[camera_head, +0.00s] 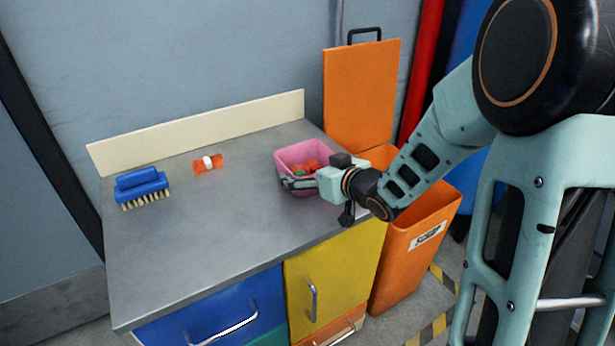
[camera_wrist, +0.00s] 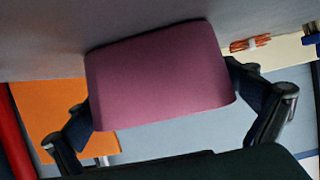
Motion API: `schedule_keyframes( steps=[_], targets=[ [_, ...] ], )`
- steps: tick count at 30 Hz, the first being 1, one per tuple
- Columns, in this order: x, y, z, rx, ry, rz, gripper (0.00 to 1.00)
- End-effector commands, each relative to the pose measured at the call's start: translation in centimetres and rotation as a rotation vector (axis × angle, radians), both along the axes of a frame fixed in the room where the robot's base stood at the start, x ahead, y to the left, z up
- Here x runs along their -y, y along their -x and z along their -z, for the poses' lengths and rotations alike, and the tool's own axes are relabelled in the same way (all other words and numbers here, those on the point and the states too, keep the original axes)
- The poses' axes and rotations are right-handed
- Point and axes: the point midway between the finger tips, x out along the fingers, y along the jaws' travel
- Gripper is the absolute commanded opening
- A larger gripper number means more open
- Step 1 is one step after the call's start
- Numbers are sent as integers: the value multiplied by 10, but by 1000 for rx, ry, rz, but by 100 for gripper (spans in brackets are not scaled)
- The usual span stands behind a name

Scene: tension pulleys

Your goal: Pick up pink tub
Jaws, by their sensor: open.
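The pink tub (camera_head: 290,156) stands on the right part of the grey countertop in the head view, with several small red, orange and green items inside. My gripper (camera_head: 294,180) is at the tub's near right side, its fingers level with the tub's wall. In the wrist view the tub's pink wall (camera_wrist: 160,75) fills the middle. My open gripper (camera_wrist: 165,125) has one finger towards each side of the tub there. I cannot tell whether the fingers touch it.
A blue brush (camera_head: 142,187) and an orange wrapped item with a white band (camera_head: 208,164) lie to the left on the grey countertop (camera_head: 215,235). A cream backboard (camera_head: 200,130) runs behind. An orange bin (camera_head: 415,235) with a raised lid (camera_head: 360,95) stands at the right.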

Motion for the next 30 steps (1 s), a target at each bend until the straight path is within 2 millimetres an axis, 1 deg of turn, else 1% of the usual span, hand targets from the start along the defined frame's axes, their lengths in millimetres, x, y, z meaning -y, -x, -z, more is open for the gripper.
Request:
schedule_keyframes(
  steps=[1, 4, 11, 20, 21, 30],
  targets=[
    [-4, -5, 4, 1, 0, -1, 100],
    [-6, -10, 6, -1, 0, 1, 100],
    [-7, -10, 5, 0, 0, 1, 99],
    [-6, -10, 5, 0, 0, 1, 66],
    [-7, -10, 4, 2, -1, 1, 64],
    [-7, -11, 0, 2, -1, 1, 64]
  ],
)
